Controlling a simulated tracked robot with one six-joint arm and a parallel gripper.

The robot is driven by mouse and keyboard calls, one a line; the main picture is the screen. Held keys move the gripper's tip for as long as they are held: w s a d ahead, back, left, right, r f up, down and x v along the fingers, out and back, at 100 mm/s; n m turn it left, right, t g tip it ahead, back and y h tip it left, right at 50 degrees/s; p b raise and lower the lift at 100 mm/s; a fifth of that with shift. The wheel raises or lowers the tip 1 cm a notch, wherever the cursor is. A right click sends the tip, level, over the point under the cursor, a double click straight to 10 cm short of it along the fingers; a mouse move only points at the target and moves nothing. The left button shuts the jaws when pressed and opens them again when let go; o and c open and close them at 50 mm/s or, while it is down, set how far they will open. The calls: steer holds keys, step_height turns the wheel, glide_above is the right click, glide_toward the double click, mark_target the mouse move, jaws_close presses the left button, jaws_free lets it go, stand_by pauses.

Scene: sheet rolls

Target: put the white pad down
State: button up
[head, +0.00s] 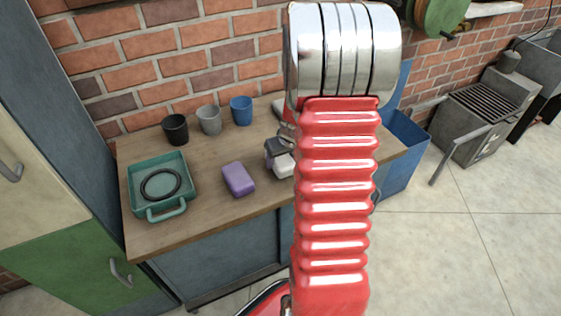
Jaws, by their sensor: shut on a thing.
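The white pad (284,168) shows just left of my red arm, over the right part of the wooden worktop. My gripper (276,153) is shut on it; only a dark part of the gripper shows, and my arm hides the rest. The right side of the pad is hidden too. I cannot tell whether the pad touches the worktop (222,212) or hangs a little above it. A purple pad (238,179) lies on the worktop to the left of the white pad, apart from it.
A green tray (179,211) with a black ring (160,184) in it stands at the left. A black cup (175,129), a grey cup (209,119) and a blue cup (241,110) stand along the back. Bare worktop lies in front of the purple pad.

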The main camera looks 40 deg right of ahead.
steer(key=shift+f, duration=0.55)
steer(key=shift+f, duration=0.15)
steer(key=o, duration=1.2)
steer(key=shift+a, duration=0.1)
steer(key=shift+s+r, duration=0.15)
steer(key=shift+r, duration=0.45)
steer(key=v, duration=1.1)
steer(key=shift+s, duration=0.1)
